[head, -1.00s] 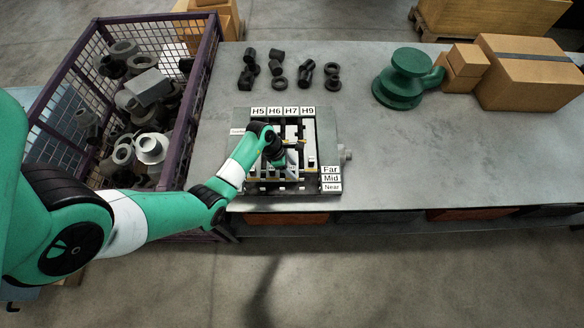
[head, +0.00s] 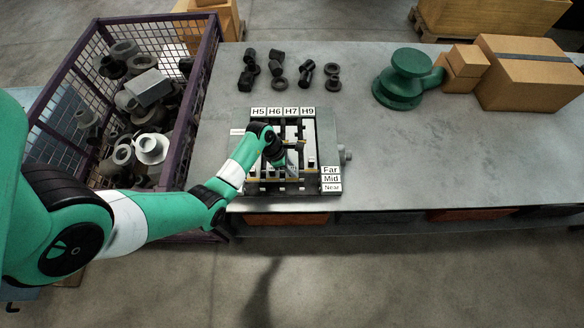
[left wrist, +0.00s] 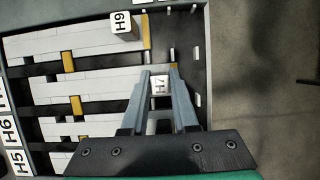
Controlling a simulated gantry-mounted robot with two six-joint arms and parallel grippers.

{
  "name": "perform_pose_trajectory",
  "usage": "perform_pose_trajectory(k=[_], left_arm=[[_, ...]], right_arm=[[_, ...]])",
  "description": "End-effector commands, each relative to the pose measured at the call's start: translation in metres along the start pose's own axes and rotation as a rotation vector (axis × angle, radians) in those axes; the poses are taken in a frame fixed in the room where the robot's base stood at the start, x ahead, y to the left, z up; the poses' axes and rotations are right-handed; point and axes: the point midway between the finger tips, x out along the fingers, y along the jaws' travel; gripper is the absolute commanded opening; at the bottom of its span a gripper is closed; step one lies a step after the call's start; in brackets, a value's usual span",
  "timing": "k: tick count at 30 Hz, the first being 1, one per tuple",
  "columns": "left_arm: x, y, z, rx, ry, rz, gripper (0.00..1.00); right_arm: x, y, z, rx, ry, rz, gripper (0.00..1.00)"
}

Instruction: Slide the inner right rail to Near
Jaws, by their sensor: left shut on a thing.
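The fixture (head: 326,150) on the bench has several parallel rails, headed H5, H6, H7 and H9 from left to right. The inner right rail, H7, shows in the left wrist view as a pale bar (left wrist: 105,88) with a block marked H7 (left wrist: 160,86). My left gripper (head: 289,171) is over this rail, its fingers (left wrist: 160,80) shut on the H7 block. The rail's yellow end band (left wrist: 174,79) lies further toward the near side than that of the H9 rail (left wrist: 75,25). The gripper hides part of the rail in the head view. My right gripper is not in view.
Far, Mid and Near labels (head: 331,178) stand at the fixture's right front. Dark cylinders and rings (head: 277,68) lie behind it. A mesh bin (head: 199,92) of parts stands left. A green housing (head: 400,83) and cardboard boxes (head: 530,75) stand right; the bench between is clear.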

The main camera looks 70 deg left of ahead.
Motion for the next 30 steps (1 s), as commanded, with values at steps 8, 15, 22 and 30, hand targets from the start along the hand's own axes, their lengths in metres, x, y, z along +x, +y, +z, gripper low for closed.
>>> perform_pose_trajectory(k=[8, 15, 22, 30], left_arm=[[0.000, 0.000, 0.000, 0.000, -0.001, 0.000, 0.00], [-0.001, 0.000, 0.000, 0.000, -0.001, 0.000, 0.00], [-0.005, -0.011, 0.003, 0.002, 0.000, -0.003, 0.00], [-0.002, -0.040, 0.002, 0.001, -0.001, -0.003, 0.00]], right_arm=[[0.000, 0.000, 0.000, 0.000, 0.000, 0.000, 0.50], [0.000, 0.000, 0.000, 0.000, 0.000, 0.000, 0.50], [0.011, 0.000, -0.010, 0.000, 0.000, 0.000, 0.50], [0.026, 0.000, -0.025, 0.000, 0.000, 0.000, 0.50]])
